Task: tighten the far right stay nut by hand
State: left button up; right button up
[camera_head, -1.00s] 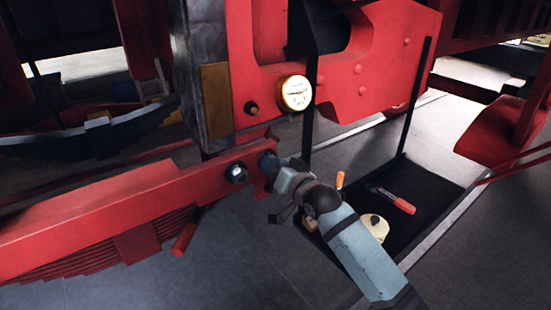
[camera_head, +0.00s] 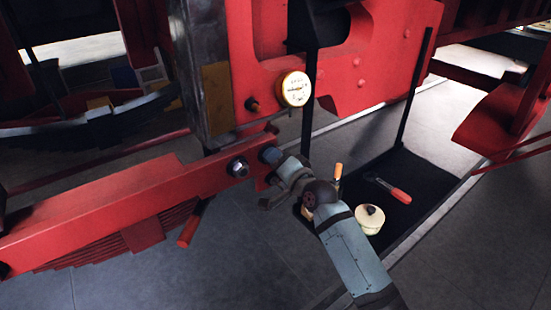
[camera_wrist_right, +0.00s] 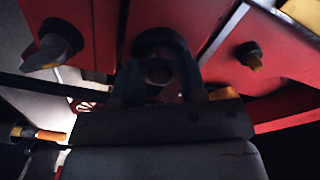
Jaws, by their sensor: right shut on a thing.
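The far right stay nut (camera_head: 270,155) is a dark blue-grey nut at the right end of the red beam (camera_head: 110,205). My right gripper (camera_head: 274,160) is at this nut, its fingers shut on it. In the right wrist view the nut (camera_wrist_right: 160,68) sits between the two fingertips (camera_wrist_right: 160,82), partly hidden in shadow. A second nut (camera_head: 237,167), bright metal on a dark washer, stands free on the beam just left of my gripper. My left gripper is not in view.
A black tray (camera_head: 425,180) holds a red-handled tool (camera_head: 387,189), a cream pot (camera_head: 370,218) and an orange-handled tool (camera_head: 338,172). A red rod (camera_head: 190,225) hangs below the beam.

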dwell(0.3)
jog(key=o, duration=0.7)
jog(key=shift+o, duration=1.2)
jog(key=b+v, duration=0.2)
jog(key=v, duration=1.2)
jog(key=shift+b, duration=0.4)
